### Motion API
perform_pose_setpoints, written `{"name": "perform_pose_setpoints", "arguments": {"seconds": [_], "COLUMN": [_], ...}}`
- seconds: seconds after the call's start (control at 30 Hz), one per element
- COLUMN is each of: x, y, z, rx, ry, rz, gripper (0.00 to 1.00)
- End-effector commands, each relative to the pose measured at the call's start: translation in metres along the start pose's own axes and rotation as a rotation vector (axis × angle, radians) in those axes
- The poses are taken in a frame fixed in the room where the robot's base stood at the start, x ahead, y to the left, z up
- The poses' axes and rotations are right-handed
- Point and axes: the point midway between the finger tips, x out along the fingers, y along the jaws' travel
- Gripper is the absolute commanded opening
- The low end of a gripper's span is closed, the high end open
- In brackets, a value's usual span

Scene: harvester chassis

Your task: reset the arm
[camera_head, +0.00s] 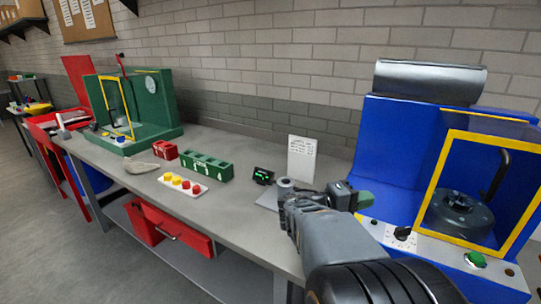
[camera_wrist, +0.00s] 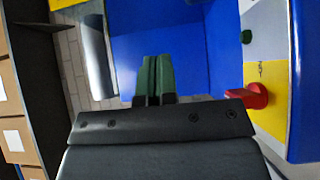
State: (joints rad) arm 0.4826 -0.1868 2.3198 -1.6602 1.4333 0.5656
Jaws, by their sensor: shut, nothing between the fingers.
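My gripper (camera_head: 362,199) has green fingers and is shut with nothing between them. In the head view it is in front of the blue machine (camera_head: 385,145), at the machine's left side. My dark arm reaches in from the bottom right. In the wrist view the green fingers (camera_wrist: 154,78) lie side by side, with the machine's blue surface (camera_wrist: 205,55) behind them. I cannot tell how far the fingertips are from that surface.
A grey bench (camera_head: 240,205) runs along the brick wall. On it stand a green machine (camera_head: 150,105), a green block (camera_head: 207,166), a white tray (camera_head: 182,185) with red and yellow pieces, a small display (camera_head: 263,176) and a white sign (camera_head: 301,158). A red drawer (camera_head: 172,232) is below.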

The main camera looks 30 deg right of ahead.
Motion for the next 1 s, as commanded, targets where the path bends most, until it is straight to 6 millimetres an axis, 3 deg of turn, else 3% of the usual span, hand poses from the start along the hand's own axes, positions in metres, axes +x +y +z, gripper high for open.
{"name": "perform_pose_setpoints", "arguments": {"seconds": [0.17,0.33,0.47,0.63,0.8,1.0], "x": [-0.004,-0.034,-0.085,-0.168,-0.240,-0.289], "y": [-0.002,-0.025,-0.053,-0.078,-0.081,-0.073], "z": [0.001,0.008,0.015,0.025,0.036,0.046], "rx": [-0.002,-0.018,-0.039,-0.050,-0.039,-0.019], "ry": [0.003,0.037,0.117,0.262,0.397,0.487], "rz": [-0.034,-0.287,-0.608,-1.017,-1.332,-1.540], "gripper": [0.00,0.00,0.00,0.00,0.00,0.00]}}
